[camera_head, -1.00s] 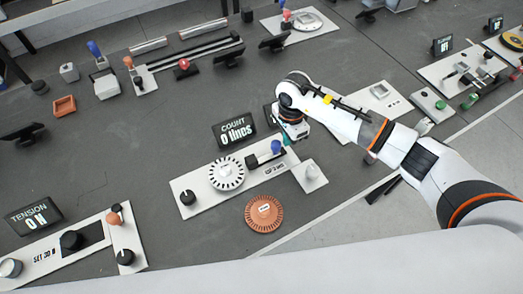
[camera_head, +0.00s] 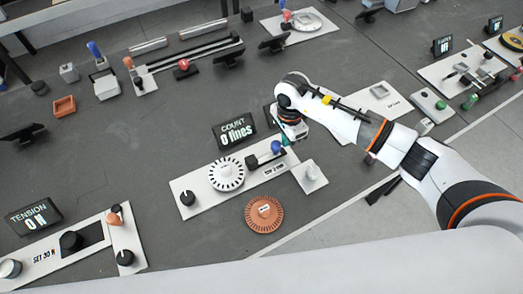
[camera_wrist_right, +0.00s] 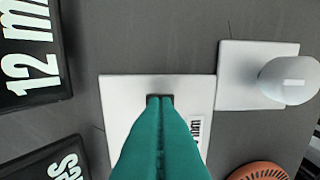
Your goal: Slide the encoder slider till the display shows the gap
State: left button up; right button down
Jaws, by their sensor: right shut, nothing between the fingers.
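The encoder plate (camera_head: 205,200) is a long pale plate in the middle of the head view. It bears a white ticked disc (camera_head: 226,174), a black knob (camera_head: 187,197), a black block (camera_head: 252,162) and a blue ball knob (camera_head: 276,147). My right gripper (camera_head: 286,140) is over the plate's far right end, next to the blue knob. In the right wrist view its green fingers (camera_wrist_right: 161,110) are shut and empty. They point at a small dark part on the plate (camera_wrist_right: 120,95) and largely hide it; contact cannot be told. The gap display (camera_wrist_right: 30,55) reads 12 mm. My left gripper is not in view.
The count display (camera_head: 236,131) reads 0 lines. A grey knob (camera_head: 312,172) on a square plate and an orange ticked disc (camera_head: 264,213) stand close by. A tension station (camera_head: 70,240) is at lower left. Open bench lies left of the plate.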

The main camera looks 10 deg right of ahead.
jog(key=shift+s+a, duration=0.3)
jog(key=shift+a, duration=0.5)
dwell(2.5)
jog(key=shift+w+d+b, duration=0.1)
jog(key=shift+d+b, duration=0.2)
jog(key=shift+b, duration=0.15)
jog(key=shift+w+d, duration=0.1)
jog(key=shift+d, duration=0.2)
jog(key=shift+r, duration=0.15)
notch_tip(320, 180, up, 8)
jog(key=p, duration=0.4)
jog(key=shift+f, duration=0.2)
dwell(0.5)
